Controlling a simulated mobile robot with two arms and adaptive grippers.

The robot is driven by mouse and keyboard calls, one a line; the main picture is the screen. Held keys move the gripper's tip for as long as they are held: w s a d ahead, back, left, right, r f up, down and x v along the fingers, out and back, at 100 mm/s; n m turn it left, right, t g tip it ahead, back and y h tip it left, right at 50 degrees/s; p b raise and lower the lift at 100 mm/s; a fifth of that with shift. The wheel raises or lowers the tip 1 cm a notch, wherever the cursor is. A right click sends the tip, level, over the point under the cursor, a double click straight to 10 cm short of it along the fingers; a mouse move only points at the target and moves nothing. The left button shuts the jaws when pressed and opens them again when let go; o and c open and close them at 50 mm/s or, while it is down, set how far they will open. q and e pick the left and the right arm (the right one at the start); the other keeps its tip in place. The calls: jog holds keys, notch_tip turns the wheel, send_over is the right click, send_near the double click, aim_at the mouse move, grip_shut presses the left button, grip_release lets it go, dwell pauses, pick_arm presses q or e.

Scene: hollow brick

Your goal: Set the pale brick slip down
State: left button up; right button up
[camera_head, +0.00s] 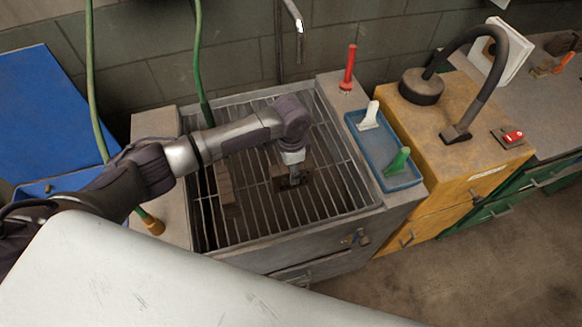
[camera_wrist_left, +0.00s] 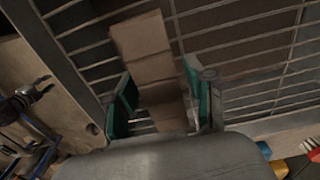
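A long pale-brown brick piece (camera_wrist_left: 142,38) shows in the left wrist view, running between the two green-padded fingers of my left gripper (camera_wrist_left: 160,88). A narrow gap shows beside it at the right finger. Its near end is hidden by the gripper body. In the head view my left gripper (camera_head: 290,180) points down low over the grate (camera_head: 250,222), with a brown piece (camera_head: 278,172) right at its fingers. I cannot tell whether this piece rests on the bars.
Another brown brick strip (camera_head: 227,188) lies on the grate to the left. A blue tray (camera_head: 392,178) with a white and a green tool stands at the right rim, near a red-handled tool (camera_head: 348,68). Bare grate lies to the gripper's right.

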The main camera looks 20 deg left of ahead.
pick_arm(q)
jog(key=shift+r, duration=0.4)
notch_tip(320, 180, up, 12)
jog(key=b, duration=0.3)
jog(key=shift+f, duration=0.2)
jog(key=shift+f, duration=0.1)
